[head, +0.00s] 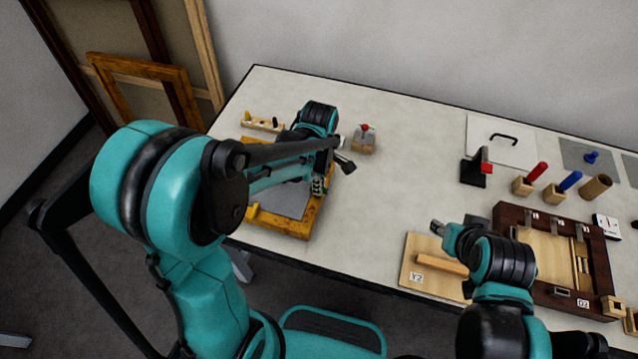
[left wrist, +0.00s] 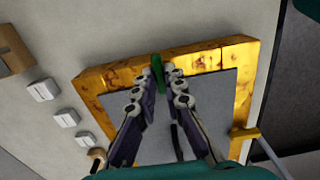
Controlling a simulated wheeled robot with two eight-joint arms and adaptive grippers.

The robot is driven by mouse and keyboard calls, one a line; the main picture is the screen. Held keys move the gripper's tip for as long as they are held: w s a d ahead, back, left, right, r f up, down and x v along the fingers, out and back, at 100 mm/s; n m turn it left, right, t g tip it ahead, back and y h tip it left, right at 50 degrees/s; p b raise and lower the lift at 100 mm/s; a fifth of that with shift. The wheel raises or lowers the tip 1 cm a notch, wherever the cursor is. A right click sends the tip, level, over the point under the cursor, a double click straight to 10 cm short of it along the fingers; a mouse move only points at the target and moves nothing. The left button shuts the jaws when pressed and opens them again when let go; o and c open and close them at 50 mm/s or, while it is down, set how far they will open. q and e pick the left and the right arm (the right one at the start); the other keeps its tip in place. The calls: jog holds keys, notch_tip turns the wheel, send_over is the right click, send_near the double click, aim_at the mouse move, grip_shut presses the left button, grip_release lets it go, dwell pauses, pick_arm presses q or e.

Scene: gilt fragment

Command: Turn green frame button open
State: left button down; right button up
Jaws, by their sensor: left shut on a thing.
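A gilt frame (head: 306,222) lies flat at the left of the table around a grey panel (head: 283,200). In the left wrist view the yellow frame (left wrist: 105,80) fills the middle, and the green button (left wrist: 157,66) stands at its upper rail. My left gripper (left wrist: 160,82) is shut on the green button, with its fingertips close on both sides. In the head view my left gripper (head: 319,187) is over the frame's right rail, and the arm hides much of the frame. My right gripper (head: 438,228) is above the wooden board, and its fingers are too small to judge.
A wooden block with a red-topped piece (head: 363,140) stands right of the frame. A board marked Y2 (head: 418,278) and a dark wooden tray (head: 570,299) lie at the front right. White blocks (left wrist: 43,90) sit beside the frame. The table's middle is clear.

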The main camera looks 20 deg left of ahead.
pick_arm(q)
jog(key=shift+m, duration=0.3)
jog(key=m, duration=0.3)
jog(key=shift+m, duration=0.4)
jog(key=m, duration=0.4)
jog(key=shift+m, duration=0.3)
jog(key=m, duration=0.4)
jog(key=shift+m, duration=2.4)
jog(key=c, duration=1.6)
grip_release()
